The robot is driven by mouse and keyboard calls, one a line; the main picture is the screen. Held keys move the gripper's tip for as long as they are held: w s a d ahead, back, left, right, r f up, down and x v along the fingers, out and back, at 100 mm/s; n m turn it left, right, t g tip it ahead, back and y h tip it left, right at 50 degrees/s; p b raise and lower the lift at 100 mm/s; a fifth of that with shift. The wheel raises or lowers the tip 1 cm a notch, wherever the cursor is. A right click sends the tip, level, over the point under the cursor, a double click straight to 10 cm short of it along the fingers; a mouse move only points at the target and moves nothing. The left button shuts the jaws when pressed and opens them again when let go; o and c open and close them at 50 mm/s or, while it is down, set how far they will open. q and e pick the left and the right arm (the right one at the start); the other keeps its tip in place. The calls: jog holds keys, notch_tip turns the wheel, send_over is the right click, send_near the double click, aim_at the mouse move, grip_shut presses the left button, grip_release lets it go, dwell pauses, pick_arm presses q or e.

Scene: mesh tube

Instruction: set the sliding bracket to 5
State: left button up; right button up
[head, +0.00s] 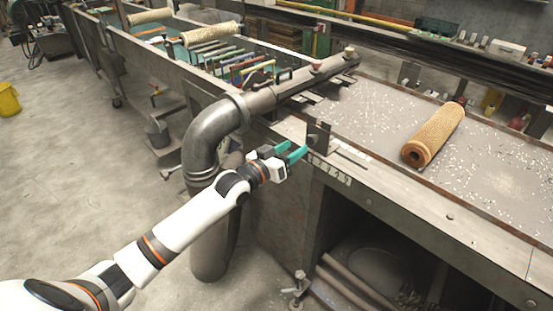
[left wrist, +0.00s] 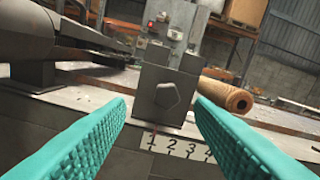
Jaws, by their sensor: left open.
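The sliding bracket (head: 318,136) is a dark grey upright plate on the near edge of the bench. In the left wrist view the bracket (left wrist: 163,92) shows a raised hexagonal knob on its face. Below it is a pale number scale (left wrist: 178,145) with 1, 2, 3 and 4 readable; the bracket stands around the low end, near 1. The scale (head: 330,171) also shows on the bench front in the head view. My left gripper (head: 295,151) has teal fingers, is open and empty, and points at the bracket, one finger to each side in the wrist view. My right gripper is out of view.
A brown mesh tube (head: 434,133) lies on the bench top to the right. A thick grey pipe (head: 212,130) bends down left of the bracket. Several coloured bars (head: 235,62) lie behind it. The bench front edge right of the scale looks clear.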

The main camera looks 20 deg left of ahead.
pick_arm(q)
jog(key=v, duration=0.6)
jog(key=shift+b, duration=0.3)
jog(key=shift+s, duration=0.1)
jog(key=s+a+f+n+g+y, duration=0.1)
jog(key=a+f+g+y, duration=0.1)
jog(key=f, duration=0.8)
jog(key=s+a+f+g+y, duration=0.1)
jog(key=a+f+y, duration=0.15)
jog(key=f, duration=0.75)
jog(key=s+a+f+g+y, duration=0.15)
jog(key=s+f, duration=0.25)
jog(key=f, duration=0.4)
jog(key=s+f+g, duration=0.2)
jog(key=s+f, duration=0.3)
jog(key=f, duration=0.4)
jog(key=s+d+f+g, duration=0.3)
jog(key=s+f+g, duration=0.2)
jog(key=s+f, duration=1.25)
jog(key=s+d+f+m+g, duration=0.1)
jog(key=s+d+f+g, duration=0.1)
jog(key=s, duration=0.8)
jog(key=s+d+f+m+g, duration=0.1)
jog(key=s+d+f+g, duration=0.1)
jog(key=s, duration=0.9)
jog(key=shift+d+f+m, duration=0.3)
jog(key=shift+d+f, duration=0.2)
jog(key=shift+d, duration=0.3)
jog(key=shift+s+d+g, duration=0.1)
jog(key=shift+g, duration=0.15)
